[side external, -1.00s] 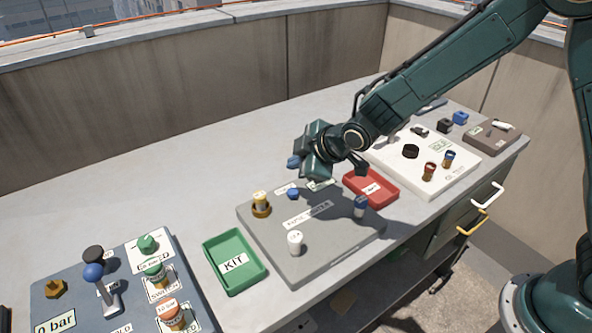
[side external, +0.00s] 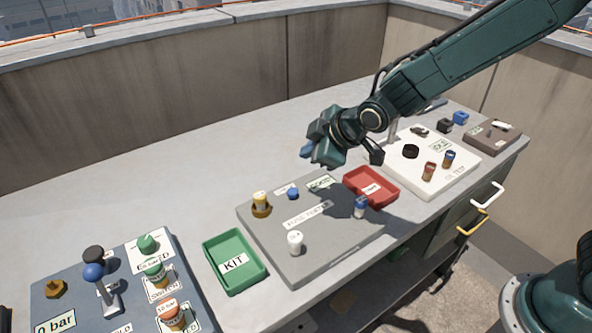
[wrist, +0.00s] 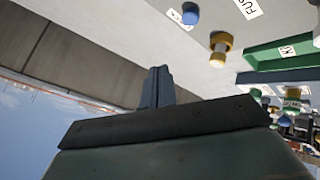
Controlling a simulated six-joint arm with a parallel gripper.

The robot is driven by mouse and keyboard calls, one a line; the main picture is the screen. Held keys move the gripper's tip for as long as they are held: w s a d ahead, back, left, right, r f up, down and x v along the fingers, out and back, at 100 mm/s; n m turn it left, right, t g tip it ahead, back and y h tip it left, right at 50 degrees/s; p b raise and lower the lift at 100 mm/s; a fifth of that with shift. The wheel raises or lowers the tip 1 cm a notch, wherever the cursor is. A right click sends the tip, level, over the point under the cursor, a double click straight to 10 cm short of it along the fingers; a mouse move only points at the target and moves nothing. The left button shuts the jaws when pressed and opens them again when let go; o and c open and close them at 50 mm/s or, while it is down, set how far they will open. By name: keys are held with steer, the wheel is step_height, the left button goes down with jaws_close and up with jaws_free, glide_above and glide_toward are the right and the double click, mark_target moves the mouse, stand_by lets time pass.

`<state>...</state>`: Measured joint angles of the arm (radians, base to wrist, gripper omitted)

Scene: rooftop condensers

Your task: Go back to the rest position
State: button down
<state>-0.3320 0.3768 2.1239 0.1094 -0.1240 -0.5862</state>
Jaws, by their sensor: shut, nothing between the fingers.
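My gripper (side external: 312,151) is dark green with blue-grey fingertips. In the side view it hangs in the air above the far edge of the grey fuse board (side external: 327,246), touching nothing. In the wrist view its fingers (wrist: 157,88) are together with nothing between them. The board carries a yellow-topped piece in a brass-coloured ring (side external: 261,205), a small blue knob (side external: 293,193), a white cylinder (side external: 295,242) and a blue-and-white cylinder (side external: 360,207).
A green KIT tray (side external: 235,262) and a red tray (side external: 371,187) flank the board. A blue-grey panel (side external: 62,290) with a lever (side external: 102,288) stands front left. A white board (side external: 420,160) stands at right. The back left of the bench is clear.

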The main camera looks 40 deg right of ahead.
steer(key=s+d+r+m, duration=0.3)
steer(key=s+d+r, duration=0.2)
steer(key=r, duration=0.1)
steer(key=s+d+r+m+g, duration=0.1)
steer(key=s+d+r+m, duration=0.1)
steer(key=s, duration=0.6)
steer(key=s+d+r+m+g+h, duration=0.1)
steer(key=s+d, duration=0.3)
steer(key=s, duration=0.5)
steer(key=s+d+r+m+g, duration=0.1)
steer(key=s+d+r+m, duration=0.2)
steer(key=s, duration=0.6)
steer(key=shift+s+r+m+h, duration=0.2)
steer(key=shift+r+m+h, duration=0.1)
steer(key=shift+r+m, duration=0.25)
